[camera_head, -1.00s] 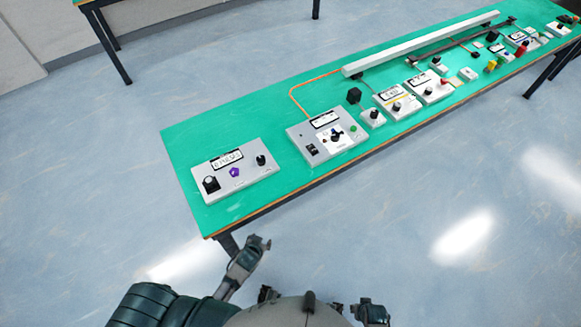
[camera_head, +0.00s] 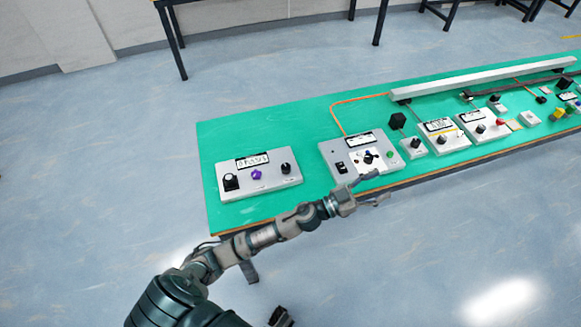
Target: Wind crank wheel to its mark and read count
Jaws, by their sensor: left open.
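A grey panel (camera_head: 259,191) lies at the left end of the green bench. It has a small display (camera_head: 252,161) with characters too blurred to read surely, a black knob (camera_head: 231,182) at left, a purple knob (camera_head: 257,174) in the middle and a dark knob (camera_head: 286,168) at right. I cannot tell for sure which one is the crank wheel, and I see no clear mark. My left gripper (camera_head: 381,185) is open and empty, its fingers pointing right across the front edge of the second panel. I cannot tell its height above the bench. My right gripper does not show clearly.
The second panel (camera_head: 333,153) has a display, a black switch and a dial. The green bench top (camera_head: 285,130) behind the left panel is bare.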

